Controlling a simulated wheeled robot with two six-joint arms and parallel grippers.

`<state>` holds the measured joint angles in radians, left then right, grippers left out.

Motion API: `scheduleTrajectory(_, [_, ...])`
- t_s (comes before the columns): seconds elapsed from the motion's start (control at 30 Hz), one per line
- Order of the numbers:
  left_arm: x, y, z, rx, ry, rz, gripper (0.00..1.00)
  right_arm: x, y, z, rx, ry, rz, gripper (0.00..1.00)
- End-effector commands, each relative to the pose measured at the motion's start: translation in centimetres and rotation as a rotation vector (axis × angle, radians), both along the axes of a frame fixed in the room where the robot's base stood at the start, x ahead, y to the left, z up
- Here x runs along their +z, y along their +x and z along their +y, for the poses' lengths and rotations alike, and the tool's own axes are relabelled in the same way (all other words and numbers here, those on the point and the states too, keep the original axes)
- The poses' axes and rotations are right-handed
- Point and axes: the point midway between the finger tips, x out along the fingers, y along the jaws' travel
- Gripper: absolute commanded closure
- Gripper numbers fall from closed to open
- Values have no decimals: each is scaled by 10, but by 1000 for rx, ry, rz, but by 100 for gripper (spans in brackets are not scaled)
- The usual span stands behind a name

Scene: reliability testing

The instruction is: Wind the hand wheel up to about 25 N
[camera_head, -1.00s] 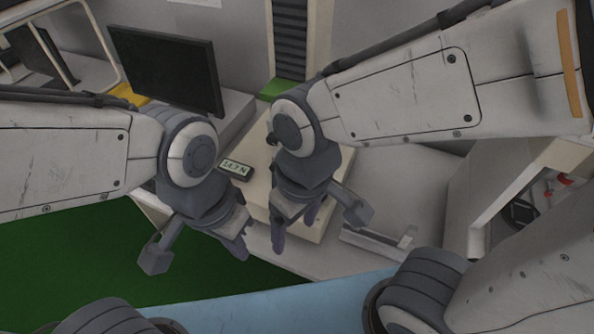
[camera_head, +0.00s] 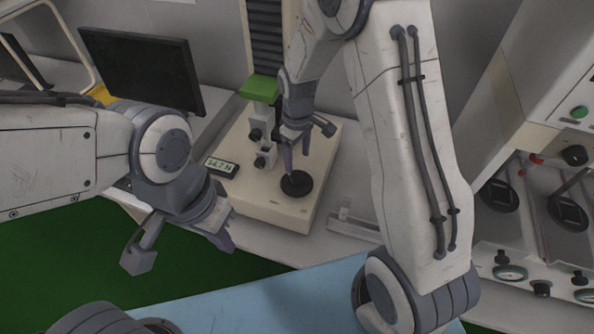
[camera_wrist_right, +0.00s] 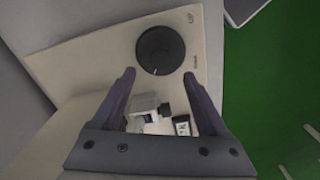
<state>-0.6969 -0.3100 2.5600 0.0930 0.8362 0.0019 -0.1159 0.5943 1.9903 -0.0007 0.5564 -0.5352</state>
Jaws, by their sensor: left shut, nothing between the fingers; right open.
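The black round hand wheel (camera_head: 297,184) lies on top of the cream base (camera_head: 268,213) of the test stand, near its front right. My right gripper (camera_head: 294,160) is open and points down just above and behind the wheel. In the right wrist view the wheel (camera_wrist_right: 160,50) sits just beyond the open fingertips (camera_wrist_right: 160,73), with nothing between them. The small force display (camera_head: 221,167) left of the base appears to read 14.7 N. My left gripper (camera_head: 229,243) is shut and empty, in front of and left of the base.
The stand's clamp fixture (camera_head: 264,150) and green crosshead (camera_head: 260,88) rise behind the wheel. A dark monitor (camera_head: 143,68) stands at the back left. A flat metal piece (camera_head: 352,222) lies right of the base.

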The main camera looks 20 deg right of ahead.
Motion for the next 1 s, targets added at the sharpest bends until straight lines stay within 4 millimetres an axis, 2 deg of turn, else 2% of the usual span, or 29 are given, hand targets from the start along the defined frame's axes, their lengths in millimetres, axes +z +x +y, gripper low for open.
scheduleTrajectory(0.2, [12, 0, 0, 1, 0, 0, 100, -42, -2, 0, 0, -1, 6, 24])
scheduleTrajectory(0.4, [17, 0, 0, 1, 0, 0, 100, -66, -1, 1, -1, 0, 3, 24])
scheduleTrajectory(0.53, [18, 0, 0, 1, 0, 0, 100, -73, -1, 1, -1, 0, 1, 24])
scheduleTrajectory(0.8, [17, 0, 0, 1, 0, 0, 100, -74, 0, 1, -1, 0, 0, 24])
scheduleTrajectory(0.97, [17, 0, 0, 1, 0, 0, 100, -74, 0, 1, -1, 0, 0, 85])
scheduleTrajectory(1.0, [17, 0, 0, 1, 0, 0, 100, -74, 0, 1, -1, 0, 0, 100])
